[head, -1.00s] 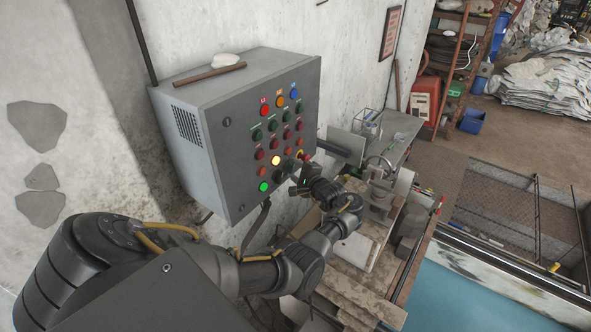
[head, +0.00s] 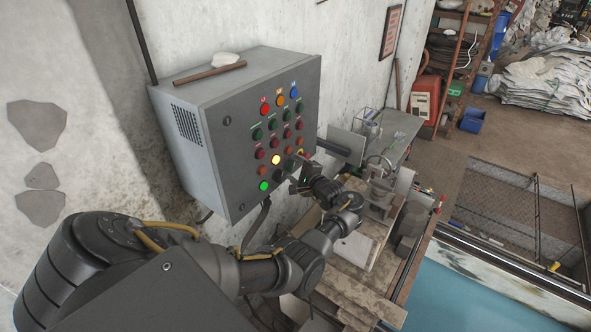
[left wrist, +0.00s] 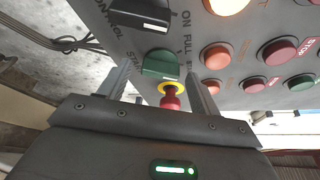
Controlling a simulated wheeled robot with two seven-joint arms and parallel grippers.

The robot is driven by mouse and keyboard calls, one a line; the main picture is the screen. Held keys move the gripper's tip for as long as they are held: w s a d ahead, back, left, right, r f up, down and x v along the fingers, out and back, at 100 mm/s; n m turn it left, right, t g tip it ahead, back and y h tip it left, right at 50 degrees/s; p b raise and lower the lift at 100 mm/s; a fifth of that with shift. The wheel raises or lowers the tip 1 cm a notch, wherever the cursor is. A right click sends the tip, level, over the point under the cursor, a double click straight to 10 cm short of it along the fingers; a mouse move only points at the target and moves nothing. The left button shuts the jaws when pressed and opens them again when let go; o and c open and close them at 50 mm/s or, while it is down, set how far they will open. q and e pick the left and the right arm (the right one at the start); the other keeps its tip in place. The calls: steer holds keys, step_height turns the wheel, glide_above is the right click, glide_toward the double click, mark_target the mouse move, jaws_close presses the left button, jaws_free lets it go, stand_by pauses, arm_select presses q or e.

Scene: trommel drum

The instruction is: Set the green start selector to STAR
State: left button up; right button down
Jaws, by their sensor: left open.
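The green selector (left wrist: 160,63) is on the grey control panel in the left wrist view, beyond my left fingertips and roughly between them. Words including "FULL" are printed beside it; I cannot tell which mark its knob points at. In the head view it is too small and dark to make out. My left gripper (left wrist: 160,82) is open, with nothing between its fingers. In the head view my left gripper (head: 293,184) is at the panel's lower right part. Whether a finger touches the knob is not clear. My right gripper is not in view.
A red mushroom button (left wrist: 170,100) with a yellow ring sits right beside the green selector. A black selector (left wrist: 140,15) is on its other side. Several coloured buttons and a lit lamp (head: 276,160) crowd the panel (head: 228,160). A cluttered bench (head: 350,285) lies below.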

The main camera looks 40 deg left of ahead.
arm_select(q)
steer(key=b+v, duration=0.2)
steer(key=v, duration=0.9)
steer(key=shift+a+f, duration=0.1)
